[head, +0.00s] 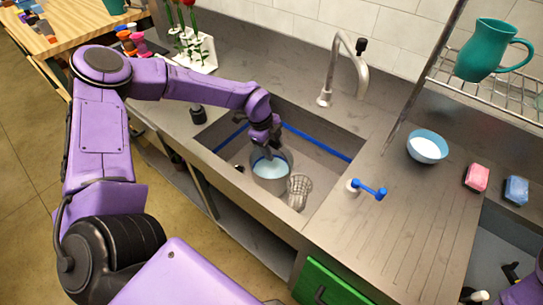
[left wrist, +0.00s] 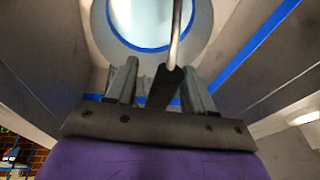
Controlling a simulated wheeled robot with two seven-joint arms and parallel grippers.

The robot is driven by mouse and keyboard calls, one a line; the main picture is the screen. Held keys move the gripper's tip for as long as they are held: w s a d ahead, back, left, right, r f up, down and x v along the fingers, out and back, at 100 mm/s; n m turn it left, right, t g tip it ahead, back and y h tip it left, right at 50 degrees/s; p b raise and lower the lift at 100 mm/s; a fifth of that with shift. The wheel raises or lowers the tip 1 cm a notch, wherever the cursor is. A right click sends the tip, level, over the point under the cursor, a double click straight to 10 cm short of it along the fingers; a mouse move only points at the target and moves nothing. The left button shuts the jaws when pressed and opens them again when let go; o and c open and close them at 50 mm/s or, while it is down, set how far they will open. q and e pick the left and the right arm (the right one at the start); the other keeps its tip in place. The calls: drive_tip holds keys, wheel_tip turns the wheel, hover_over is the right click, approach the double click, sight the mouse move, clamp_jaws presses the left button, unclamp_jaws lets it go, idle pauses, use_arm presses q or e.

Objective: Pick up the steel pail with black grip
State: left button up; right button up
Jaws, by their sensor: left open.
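The steel pail (head: 287,158) stands in the sink with pale blue water in it. In the left wrist view the pail (left wrist: 203,45) shows at the top, with its thin handle rising to a black grip (left wrist: 167,86). My left gripper (head: 266,140) reaches down over the pail from the left. In the left wrist view its two fingers (left wrist: 160,88) are open, with the black grip between them and a gap visible on each side. My right arm shows only in part at the lower right corner of the head view, and its jaws are not clear.
A wire basket (head: 299,190) stands right beside the pail in the sink. The tap (head: 329,80) rises behind the sink. A blue-handled tool (head: 369,189) is at the sink's right edge. A blue bowl (head: 427,146) and two sponges (head: 477,177) lie farther right.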

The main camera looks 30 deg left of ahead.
use_arm(q)
clamp_jaws()
idle(1.2)
drive_tip(key=shift+r, duration=0.1)
